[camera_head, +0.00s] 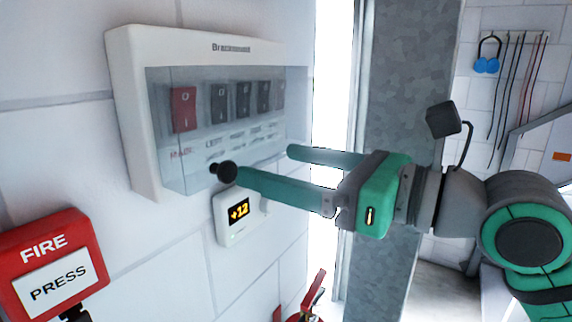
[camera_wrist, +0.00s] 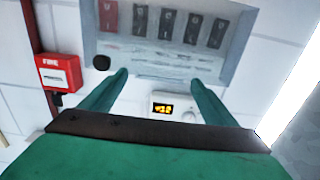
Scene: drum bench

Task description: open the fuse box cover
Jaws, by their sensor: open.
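The white fuse box (camera_head: 140,110) hangs on the wall at the left in the head view. Its clear cover (camera_head: 200,135) is down over a row of several switches, the leftmost red (camera_head: 184,108) and the others dark. A round black knob (camera_head: 225,172) stands out at the cover's lower edge; it also shows in the wrist view (camera_wrist: 101,62). My gripper (camera_head: 262,165) is open and empty, with its fingers pointing at the lower part of the box. In the wrist view the knob lies left of both fingers (camera_wrist: 160,78), not between them.
A thermostat (camera_head: 238,216) reading +12 is on the wall just below the box. A red fire call point (camera_head: 50,268) is at lower left. A red extinguisher (camera_head: 312,300) stands below. A grey column (camera_head: 405,100) is to the right, with headphones and cables hanging behind it.

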